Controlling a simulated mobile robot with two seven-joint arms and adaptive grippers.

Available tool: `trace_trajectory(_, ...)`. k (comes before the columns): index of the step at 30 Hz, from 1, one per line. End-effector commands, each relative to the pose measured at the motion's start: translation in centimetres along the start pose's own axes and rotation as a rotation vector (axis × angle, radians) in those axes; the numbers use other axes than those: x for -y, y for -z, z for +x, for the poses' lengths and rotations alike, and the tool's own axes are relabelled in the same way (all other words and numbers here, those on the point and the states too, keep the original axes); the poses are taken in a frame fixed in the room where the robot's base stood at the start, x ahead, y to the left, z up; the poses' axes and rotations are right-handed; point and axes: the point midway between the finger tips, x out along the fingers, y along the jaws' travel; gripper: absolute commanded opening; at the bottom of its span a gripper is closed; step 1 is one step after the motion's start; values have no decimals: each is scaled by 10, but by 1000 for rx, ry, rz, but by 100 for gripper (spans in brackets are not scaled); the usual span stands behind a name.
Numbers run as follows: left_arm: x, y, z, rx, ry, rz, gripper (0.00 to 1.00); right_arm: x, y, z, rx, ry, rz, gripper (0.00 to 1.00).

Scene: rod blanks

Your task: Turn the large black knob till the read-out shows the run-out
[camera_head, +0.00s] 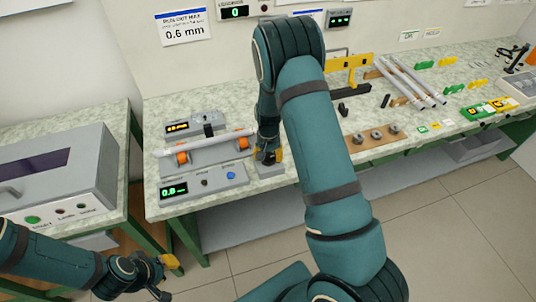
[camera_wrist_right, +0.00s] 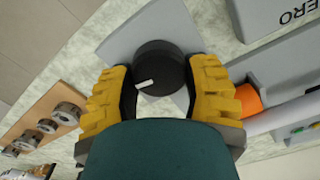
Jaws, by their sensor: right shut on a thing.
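The large black knob (camera_wrist_right: 162,62) with a white pointer mark sits on a grey base plate (camera_wrist_right: 122,45) in the right wrist view. My right gripper (camera_wrist_right: 160,82) is shut on the knob, one yellow finger on each side. In the head view my right gripper (camera_head: 268,156) hides the knob. The green read-out (camera_head: 174,189) on the grey fixture seems to show 0.8, but its small digits are hard to read. A pale rod (camera_head: 215,140) lies on orange rollers (camera_head: 183,157) behind it. My left gripper (camera_head: 166,275) is open and empty at lower left, away from the bench.
A grey machine (camera_head: 60,175) stands on the left bench. A wooden strip (camera_head: 372,139) with several metal rings lies right of the knob. Rods (camera_head: 412,80) and yellow brackets (camera_head: 348,68) lie further right. A wall sign (camera_head: 183,28) reads 0.6 mm.

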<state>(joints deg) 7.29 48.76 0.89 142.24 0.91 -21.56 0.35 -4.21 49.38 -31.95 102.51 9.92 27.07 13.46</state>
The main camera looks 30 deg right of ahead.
Motion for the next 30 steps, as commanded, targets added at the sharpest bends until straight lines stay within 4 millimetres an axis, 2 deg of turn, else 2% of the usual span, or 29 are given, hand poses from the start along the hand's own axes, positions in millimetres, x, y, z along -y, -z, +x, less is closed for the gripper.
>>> trace_trajectory(15,-4,3,-13,-4,-1,-1,29,-2,-1,-1,1,-1,435,14)
trace_trajectory(21,-5,3,-16,-4,-2,-1,29,-3,-1,0,1,-1,538,14)
trace_trajectory(30,-6,4,-18,-3,-3,-1,29,-3,-1,0,1,0,603,14)
